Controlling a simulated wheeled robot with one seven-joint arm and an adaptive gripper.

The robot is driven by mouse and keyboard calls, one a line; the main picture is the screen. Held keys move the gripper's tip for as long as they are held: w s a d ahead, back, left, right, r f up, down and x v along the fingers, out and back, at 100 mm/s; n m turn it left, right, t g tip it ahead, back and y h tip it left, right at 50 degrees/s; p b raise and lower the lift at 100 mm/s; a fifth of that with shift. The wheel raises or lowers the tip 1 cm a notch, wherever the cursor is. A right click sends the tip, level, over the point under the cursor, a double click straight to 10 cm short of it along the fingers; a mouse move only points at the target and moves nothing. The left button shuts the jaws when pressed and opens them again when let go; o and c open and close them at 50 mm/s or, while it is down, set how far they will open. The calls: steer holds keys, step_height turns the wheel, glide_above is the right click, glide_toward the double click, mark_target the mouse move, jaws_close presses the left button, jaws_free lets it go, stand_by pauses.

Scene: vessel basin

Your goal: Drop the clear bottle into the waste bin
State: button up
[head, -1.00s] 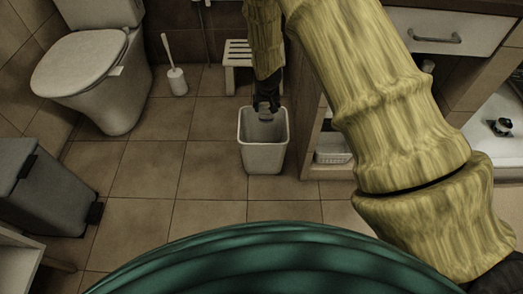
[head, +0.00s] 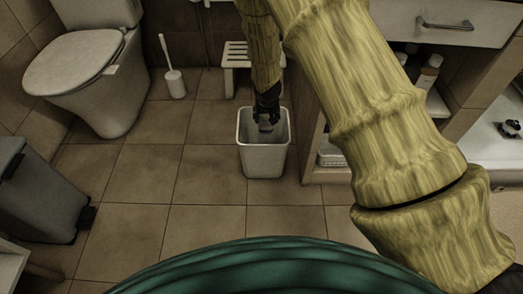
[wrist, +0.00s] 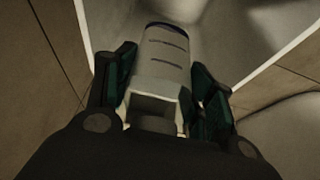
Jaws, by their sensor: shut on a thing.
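The waste bin (head: 264,160) is a light grey, open-topped tub standing on the tiled floor. My gripper (head: 267,118) points down at the bin's mouth. In the wrist view my gripper (wrist: 163,95) has its two dark green fingers shut on the sides of the clear bottle (wrist: 163,60). The bottle looks pale grey with thin dark marks, and the bin's inside walls and rim (wrist: 280,55) surround its far end. In the head view only a small pale part of the bottle (head: 265,127) shows below the fingers, within the bin's opening.
A toilet (head: 85,75) and a toilet brush (head: 173,75) stand at the left. A white stool (head: 237,62) is behind the bin. A grey pedal bin (head: 40,195) is at the far left. A cabinet with open shelves stands close on the right.

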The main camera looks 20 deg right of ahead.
steer(key=shift+f, duration=0.3)
steer(key=o, duration=1)
steer(key=shift+c, duration=0.2)
steer(key=shift+r, duration=0.1)
steer(key=v, duration=1.1)
steer(key=shift+s+r, duration=0.25)
steer(key=shift+r, duration=0.1)
